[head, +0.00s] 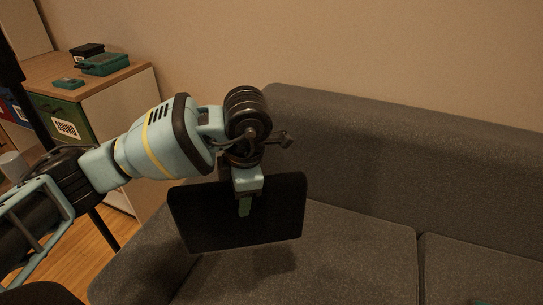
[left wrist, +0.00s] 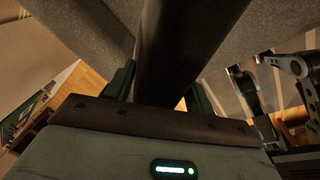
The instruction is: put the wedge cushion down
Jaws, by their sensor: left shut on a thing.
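The wedge cushion (head: 275,220) is a dark, nearly black slab with rounded corners. My left gripper (head: 245,205) is shut on its upper edge and holds it tilted in front of the grey sofa's backrest, above the left end of the seat. A shadow lies on the seat below it, and the cushion looks clear of the seat. In the left wrist view the cushion (left wrist: 185,50) shows as a dark thickness between the two green fingers of the left gripper (left wrist: 160,88). My right gripper is not in clear view.
The grey sofa (head: 450,160) has a long backrest and free seat room to the right. Its armrest (head: 135,265) is at the left. A wooden-topped cabinet (head: 120,85) with teal boxes (head: 105,64) and a green drawer stands at the back left. A wall is behind.

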